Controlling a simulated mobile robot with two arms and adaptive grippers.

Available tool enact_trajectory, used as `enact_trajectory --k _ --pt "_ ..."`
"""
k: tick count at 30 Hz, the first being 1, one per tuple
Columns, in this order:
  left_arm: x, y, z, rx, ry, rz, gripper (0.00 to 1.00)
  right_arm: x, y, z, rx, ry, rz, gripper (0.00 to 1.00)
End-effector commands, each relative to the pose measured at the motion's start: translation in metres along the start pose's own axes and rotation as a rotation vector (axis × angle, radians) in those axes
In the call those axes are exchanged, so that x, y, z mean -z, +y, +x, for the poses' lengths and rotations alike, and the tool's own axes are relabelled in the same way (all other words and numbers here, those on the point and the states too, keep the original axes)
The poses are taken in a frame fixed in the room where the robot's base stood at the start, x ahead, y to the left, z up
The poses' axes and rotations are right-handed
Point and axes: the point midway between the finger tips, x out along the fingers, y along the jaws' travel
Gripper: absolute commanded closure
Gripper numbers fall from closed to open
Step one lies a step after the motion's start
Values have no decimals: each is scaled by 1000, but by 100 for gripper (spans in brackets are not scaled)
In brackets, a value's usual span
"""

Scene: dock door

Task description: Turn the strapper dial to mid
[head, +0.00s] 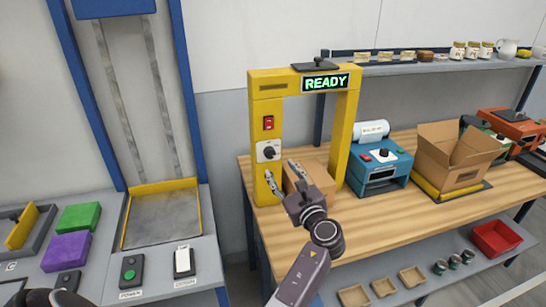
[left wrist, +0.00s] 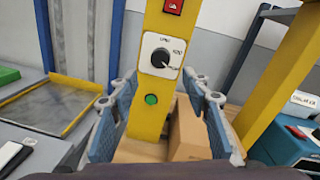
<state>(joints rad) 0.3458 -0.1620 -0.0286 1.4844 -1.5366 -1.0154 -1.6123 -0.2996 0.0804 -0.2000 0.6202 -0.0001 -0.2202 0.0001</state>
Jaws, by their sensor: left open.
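The strapper is a yellow arch (head: 355,100) on the wooden bench, with a lit READY sign (head: 325,83). Its dial (head: 269,151) is a black knob on a white plate on the left post, below a red switch (head: 268,123). In the left wrist view the dial (left wrist: 160,57) shows face-on; its pointer seems to aim lower right, toward a label too small to read. My left gripper (head: 283,175) is open and empty, just in front of the post and below the dial. Its fingers (left wrist: 155,95) flank the post and a green button (left wrist: 151,99). My right gripper is not in view.
A cardboard box (head: 318,186) stands under the arch, close behind my left gripper. To the right are a blue label machine (head: 381,172) and an open carton (head: 455,155). A steel lift platform (head: 163,218) stands left, with a gap before the bench.

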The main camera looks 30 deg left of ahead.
Motion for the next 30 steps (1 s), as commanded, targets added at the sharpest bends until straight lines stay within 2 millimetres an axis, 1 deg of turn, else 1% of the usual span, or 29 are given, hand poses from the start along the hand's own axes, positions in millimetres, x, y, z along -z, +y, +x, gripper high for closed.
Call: enact_trajectory --k 2,5,12,16,21,28,29,30 --pt "-5 -3 4 1 -12 19 56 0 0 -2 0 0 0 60" --pt "-7 -4 16 1 -14 25 56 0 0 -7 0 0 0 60" --pt "-8 -3 56 0 -13 23 56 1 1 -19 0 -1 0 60" --pt "-6 -4 69 2 -12 21 56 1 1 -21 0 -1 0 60" --pt "-5 -3 78 1 -11 18 56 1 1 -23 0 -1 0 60" --pt "-4 -2 78 1 -10 18 56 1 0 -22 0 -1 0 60" --pt "-4 -2 78 1 -10 18 59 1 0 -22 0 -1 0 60" --pt "-4 -2 78 1 -10 18 63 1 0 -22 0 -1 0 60"
